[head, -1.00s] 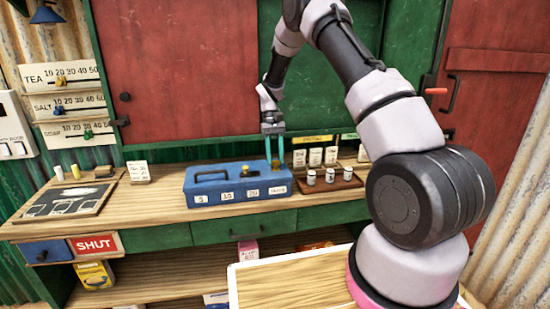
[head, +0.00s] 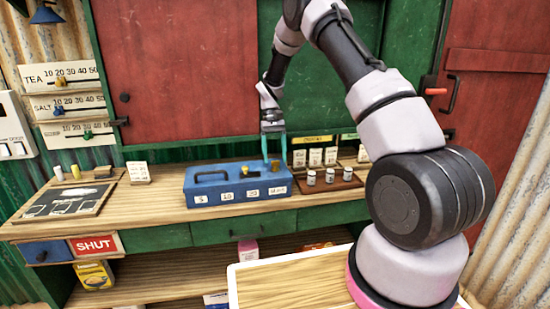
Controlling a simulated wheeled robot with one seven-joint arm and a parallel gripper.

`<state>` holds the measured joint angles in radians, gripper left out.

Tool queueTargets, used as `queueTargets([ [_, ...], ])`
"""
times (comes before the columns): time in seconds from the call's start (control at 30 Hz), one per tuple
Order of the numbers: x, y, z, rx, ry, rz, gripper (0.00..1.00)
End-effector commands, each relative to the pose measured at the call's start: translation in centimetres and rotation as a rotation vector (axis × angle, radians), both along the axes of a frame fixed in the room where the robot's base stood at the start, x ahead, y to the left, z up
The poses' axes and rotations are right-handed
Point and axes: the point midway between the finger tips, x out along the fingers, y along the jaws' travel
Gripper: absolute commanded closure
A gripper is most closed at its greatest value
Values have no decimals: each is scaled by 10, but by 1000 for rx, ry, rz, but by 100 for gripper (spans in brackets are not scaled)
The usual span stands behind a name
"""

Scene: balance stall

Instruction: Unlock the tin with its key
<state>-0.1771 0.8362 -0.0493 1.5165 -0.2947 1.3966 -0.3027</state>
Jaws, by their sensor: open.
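The blue tin (head: 206,191), with a dark handle on its lid and white number labels on its front, stands on the counter. A small yellow piece (head: 245,168) sits on top of the tin, left of my gripper. Another small yellow piece (head: 275,163), possibly the key, shows at the top right of the tin, between my fingertips. My gripper (head: 274,157) points down over the tin's right end, its teal fingers open. I cannot tell whether that piece is in a lock or whether the fingers touch it.
A brown tray (head: 333,183) with several small white pots stands close right of the tin, with white cards behind. A dark slate board (head: 68,202) lies at the left. The wooden counter (head: 155,208) is clear between board and tin.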

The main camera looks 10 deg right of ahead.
Motion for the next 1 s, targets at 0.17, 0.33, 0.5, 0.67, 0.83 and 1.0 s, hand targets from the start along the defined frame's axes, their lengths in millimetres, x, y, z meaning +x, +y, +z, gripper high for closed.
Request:
queueTargets([
  [0.17, 13, 0, 28, 1, -5, 1, 30],
  [0.33, 22, 0, 51, 1, -4, 1, 30],
  [0.5, 26, -1, 62, 0, -3, 1, 30],
  [0.67, 26, -1, 63, 0, -2, 1, 30],
  [0.83, 26, -1, 65, 1, -5, 0, 30],
  [1.0, 19, -5, 95, 13, -52, -17, 30],
])
